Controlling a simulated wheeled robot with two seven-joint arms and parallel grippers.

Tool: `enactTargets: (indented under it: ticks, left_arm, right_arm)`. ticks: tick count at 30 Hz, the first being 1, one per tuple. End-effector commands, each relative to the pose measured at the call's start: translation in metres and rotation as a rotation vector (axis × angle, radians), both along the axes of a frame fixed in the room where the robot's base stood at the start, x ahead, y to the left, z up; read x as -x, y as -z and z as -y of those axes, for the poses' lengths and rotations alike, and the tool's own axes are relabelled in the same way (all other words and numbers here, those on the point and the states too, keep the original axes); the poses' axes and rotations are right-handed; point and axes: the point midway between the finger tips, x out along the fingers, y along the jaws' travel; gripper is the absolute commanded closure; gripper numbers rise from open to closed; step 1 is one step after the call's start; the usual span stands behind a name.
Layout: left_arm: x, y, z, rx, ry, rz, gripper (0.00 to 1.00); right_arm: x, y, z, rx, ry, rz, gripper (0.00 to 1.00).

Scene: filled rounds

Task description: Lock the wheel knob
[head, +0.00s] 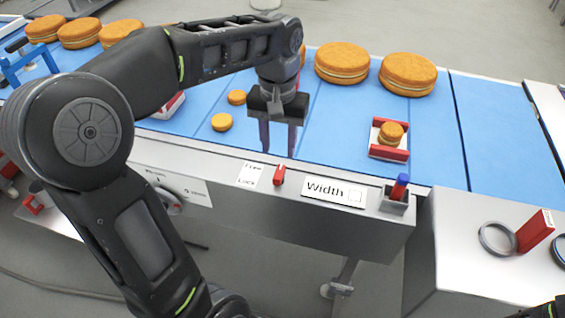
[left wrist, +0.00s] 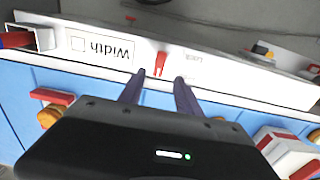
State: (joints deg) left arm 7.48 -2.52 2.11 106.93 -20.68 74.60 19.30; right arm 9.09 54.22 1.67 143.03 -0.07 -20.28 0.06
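A small red lever (head: 279,175) sits on the conveyor's front rail, beside a white label (head: 250,175) reading "Free" above "Lock". I cannot tell which setting it is in. A round grey knob (head: 168,199) on the front panel is partly hidden by my left arm; it may be the wheel knob. My left gripper (head: 278,142) is open and empty, fingers pointing down over the blue belt, just behind the lever. In the left wrist view the red lever (left wrist: 161,63) lies just beyond and between the open fingertips (left wrist: 160,77), apparently untouched. My right gripper is not in view.
A "Width" plate (head: 334,191) and a grey holder (head: 396,201) with a blue-and-red item are right of the lever. Filled rounds (head: 408,74) lie along the blue belt (head: 438,135). A red-ended cradle (head: 388,154) holds a small round. A grey box (head: 490,270) stands at right.

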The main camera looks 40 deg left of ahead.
Motion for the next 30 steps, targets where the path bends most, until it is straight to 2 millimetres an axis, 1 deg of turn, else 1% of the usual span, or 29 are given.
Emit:
enactTargets:
  ticks: [5,8,15,18,22,29,30]
  left_arm:
    - [0.0,0.01,0.0,0.0,0.001,-0.003,0.6]
    - [0.001,0.022,0.0,0.001,0.001,-0.005,0.6]
    - [0.001,0.06,0.0,0.002,0.0,-0.005,0.6]
    - [0.0,0.071,0.0,0.001,0.0,-0.003,0.6]
    - [0.0,0.078,0.0,0.0,0.001,-0.001,0.6]
    - [0.0,0.079,0.0,0.001,0.001,-0.001,0.6]
    - [0.0,0.079,0.0,0.001,0.001,-0.001,0.62]
  right_arm:
    - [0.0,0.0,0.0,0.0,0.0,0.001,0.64]
    - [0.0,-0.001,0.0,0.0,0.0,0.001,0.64]
    - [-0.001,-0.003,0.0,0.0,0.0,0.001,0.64]
    - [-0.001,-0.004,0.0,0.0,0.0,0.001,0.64]
    - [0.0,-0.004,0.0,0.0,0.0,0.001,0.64]
    - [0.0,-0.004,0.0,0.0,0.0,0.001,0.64]
    - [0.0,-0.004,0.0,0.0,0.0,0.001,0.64]
